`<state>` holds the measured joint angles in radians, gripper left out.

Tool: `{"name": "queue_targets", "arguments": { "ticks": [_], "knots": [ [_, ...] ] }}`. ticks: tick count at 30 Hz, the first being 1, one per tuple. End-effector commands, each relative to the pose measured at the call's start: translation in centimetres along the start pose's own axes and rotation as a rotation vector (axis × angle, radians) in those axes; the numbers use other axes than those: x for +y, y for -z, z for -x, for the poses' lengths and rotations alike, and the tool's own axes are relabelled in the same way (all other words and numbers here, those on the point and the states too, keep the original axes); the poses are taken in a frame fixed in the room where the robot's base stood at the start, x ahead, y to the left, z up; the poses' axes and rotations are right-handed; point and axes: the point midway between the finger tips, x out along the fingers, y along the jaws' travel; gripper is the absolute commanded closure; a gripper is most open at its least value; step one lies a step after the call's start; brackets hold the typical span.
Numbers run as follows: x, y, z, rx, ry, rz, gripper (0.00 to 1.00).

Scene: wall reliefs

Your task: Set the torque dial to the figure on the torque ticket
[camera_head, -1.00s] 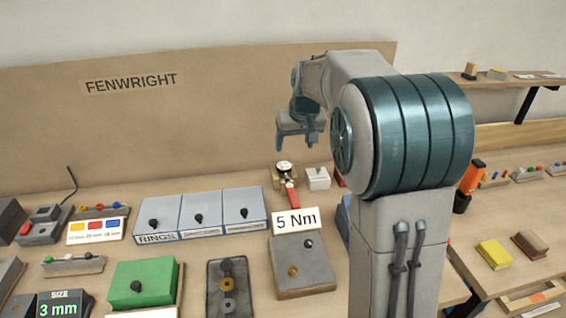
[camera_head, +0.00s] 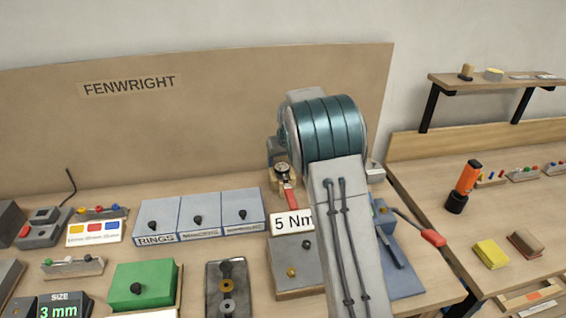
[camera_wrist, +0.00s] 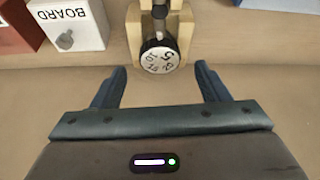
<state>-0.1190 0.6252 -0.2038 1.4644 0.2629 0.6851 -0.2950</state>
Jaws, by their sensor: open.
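The torque ticket (camera_head: 292,222) reads "5 Nm"; my arm touches or covers its right edge in the head view. The torque dial (camera_head: 282,168) is a round white face on a tool with a red handle, in a tan stand. In the wrist view the dial (camera_wrist: 160,60) lies top centre with figures including 5 and 10 printed upside down; I cannot tell its setting. My gripper (camera_wrist: 159,70) is open, its two fingers spread either side of the dial's lower part in that picture, holding nothing. In the head view my arm mostly hides the gripper.
A white box marked "BOARD" (camera_wrist: 72,28) and a dark red block (camera_wrist: 15,30) stand left of the dial in the wrist view. Blue-grey boxes (camera_head: 200,215) lie left of the ticket. A blue stand (camera_head: 400,260) is right of my arm. Bench surface before the dial is clear.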

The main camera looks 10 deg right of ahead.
Motion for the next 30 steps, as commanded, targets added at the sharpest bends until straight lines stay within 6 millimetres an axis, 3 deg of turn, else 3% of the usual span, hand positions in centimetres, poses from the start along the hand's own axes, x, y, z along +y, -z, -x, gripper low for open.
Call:
{"name": "queue_targets", "arguments": {
  "ticks": [7, 18, 23, 30],
  "knots": [
    [0.0, 0.0, -2.6, 0.0, 0.0, 0.0, 0.31],
    [0.0, 0.0, -3.1, 0.0, 0.0, 0.0, 0.31],
    [0.0, 0.0, -3.1, 0.0, 0.0, 0.0, 0.76],
    [0.0, 0.0, -3.1, 0.0, 0.004, 0.009, 0.77]
  ]
}}
